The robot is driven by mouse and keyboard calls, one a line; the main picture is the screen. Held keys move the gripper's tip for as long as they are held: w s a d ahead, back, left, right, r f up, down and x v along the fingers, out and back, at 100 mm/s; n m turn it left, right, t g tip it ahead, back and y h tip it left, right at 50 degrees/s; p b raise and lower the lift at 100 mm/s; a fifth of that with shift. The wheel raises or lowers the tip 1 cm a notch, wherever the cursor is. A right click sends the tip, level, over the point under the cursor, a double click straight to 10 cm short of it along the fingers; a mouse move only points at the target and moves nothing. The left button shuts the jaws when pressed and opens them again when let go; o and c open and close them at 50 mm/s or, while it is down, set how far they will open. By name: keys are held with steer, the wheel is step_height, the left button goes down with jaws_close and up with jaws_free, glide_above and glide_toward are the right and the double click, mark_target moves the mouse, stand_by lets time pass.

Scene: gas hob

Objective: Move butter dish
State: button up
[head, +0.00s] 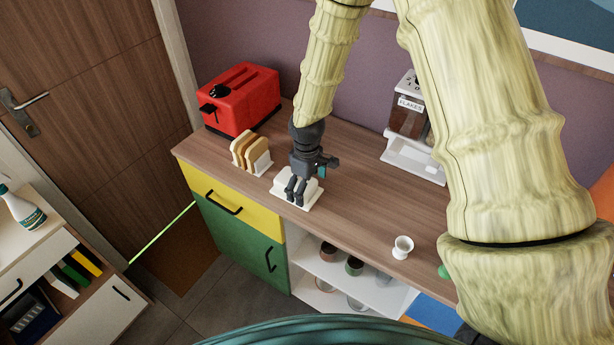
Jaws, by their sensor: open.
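The butter dish (311,199) is white and sits on the wooden counter near its front edge, above the yellow drawer. My gripper (295,189) is dark grey and points down over the dish. Its fingers are open and hide part of the dish. I cannot tell whether the fingers touch it.
A toast rack with bread slices (250,153) stands close to the left of the dish, with a red toaster (240,98) behind it. A flakes dispenser (413,150) stands at the back right and a white egg cup (402,247) at the front right. The counter (365,205) between is clear.

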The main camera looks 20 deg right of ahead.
steer(key=shift+w+f, duration=0.35)
steer(key=shift+f, duration=0.55)
steer(key=shift+s, duration=0.35)
steer(key=shift+w+f, duration=0.2)
steer(key=shift+s+r, duration=0.1)
steer(key=c, duration=1.5)
